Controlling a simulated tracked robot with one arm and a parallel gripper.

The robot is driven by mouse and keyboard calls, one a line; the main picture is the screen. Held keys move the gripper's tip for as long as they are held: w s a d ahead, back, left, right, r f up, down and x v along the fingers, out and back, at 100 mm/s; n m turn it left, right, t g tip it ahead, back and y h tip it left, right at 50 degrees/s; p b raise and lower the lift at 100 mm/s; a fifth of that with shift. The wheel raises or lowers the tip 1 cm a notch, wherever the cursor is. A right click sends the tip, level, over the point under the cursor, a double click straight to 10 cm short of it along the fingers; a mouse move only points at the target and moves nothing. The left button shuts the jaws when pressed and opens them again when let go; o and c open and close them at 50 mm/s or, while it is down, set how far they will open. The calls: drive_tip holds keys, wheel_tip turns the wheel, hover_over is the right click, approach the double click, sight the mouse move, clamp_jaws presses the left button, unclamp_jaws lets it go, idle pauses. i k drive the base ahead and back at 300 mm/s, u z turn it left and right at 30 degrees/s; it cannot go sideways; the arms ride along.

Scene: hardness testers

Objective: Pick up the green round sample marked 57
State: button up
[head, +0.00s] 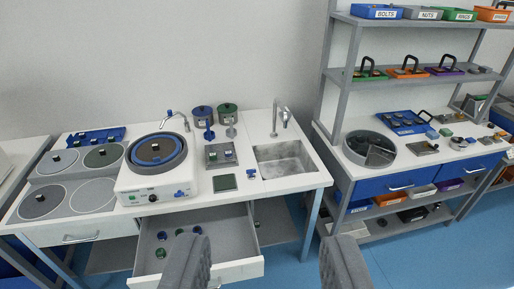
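My gripper (270,245) is open and empty, with its two dark fingers wide apart at the bottom of the head view. An open white drawer (238,268) under the left bench lies beyond the left finger. Several small round samples sit in it, one greenish (160,252), others bluish (162,236) or dark. The left finger hides part of the drawer. Other small pieces lie on a metal tray (213,164) and a blue tray (96,138) on the bench. No number is readable, so I cannot tell which sample is marked 57.
A polishing machine (135,185), sink (285,168) and several round discs (92,196) occupy the white bench. Right, a shelf unit (342,75) holds labelled bins and handled trays above a worktop with blue drawers (400,181). Blue floor (395,262) is clear at lower right.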

sight(213, 156)
drive_tip(key=z, duration=0.6)
drive_tip(key=i, duration=1.35)
drive_tip(key=u, duration=0.35)
drive_tip(key=i, duration=1.1)
drive_tip(key=u, duration=0.75)
